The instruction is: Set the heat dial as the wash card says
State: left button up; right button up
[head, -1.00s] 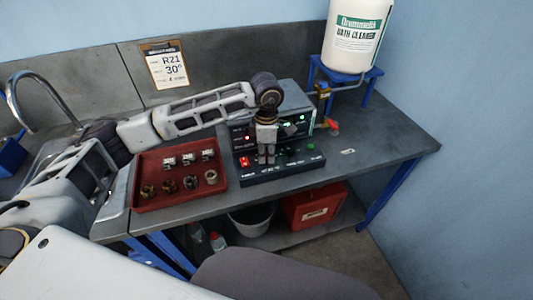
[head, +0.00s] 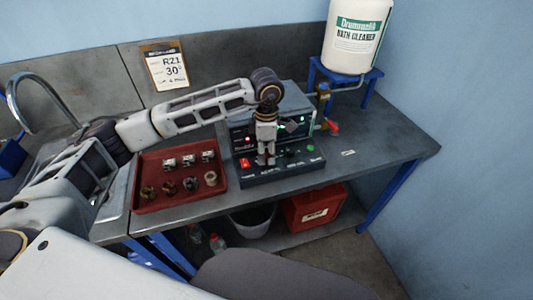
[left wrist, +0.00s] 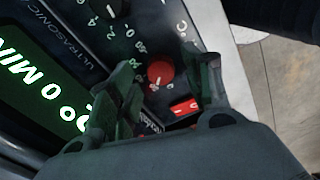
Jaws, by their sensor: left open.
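The wash card (head: 167,66) is clipped to the back panel and reads R21 and 30°, with a smaller line below. The ultrasonic bath unit (head: 296,107) stands on the bench with a black control panel in front. In the left wrist view the red heat dial (left wrist: 160,74) has a white pointer mark and numbers around it, with a °C mark nearby. My left gripper (head: 266,161) points down over the panel. In the left wrist view my open gripper (left wrist: 163,62) has one finger on each side of the red dial; I cannot tell whether they touch it.
A black dial (left wrist: 106,6) and a red rocker switch (left wrist: 184,107) sit near the red dial. A green-lit display (left wrist: 42,92) is beside the panel. A red tray (head: 150,200) with small parts lies left. A white cleaner jug (head: 355,40) stands on a blue stand.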

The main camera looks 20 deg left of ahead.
aim_at(267, 156)
pick_arm(q)
notch_tip(267, 156, up, 11)
jog(key=shift+f, duration=0.15)
dwell(0.4)
jog(key=shift+s+f, duration=0.1)
dwell(0.4)
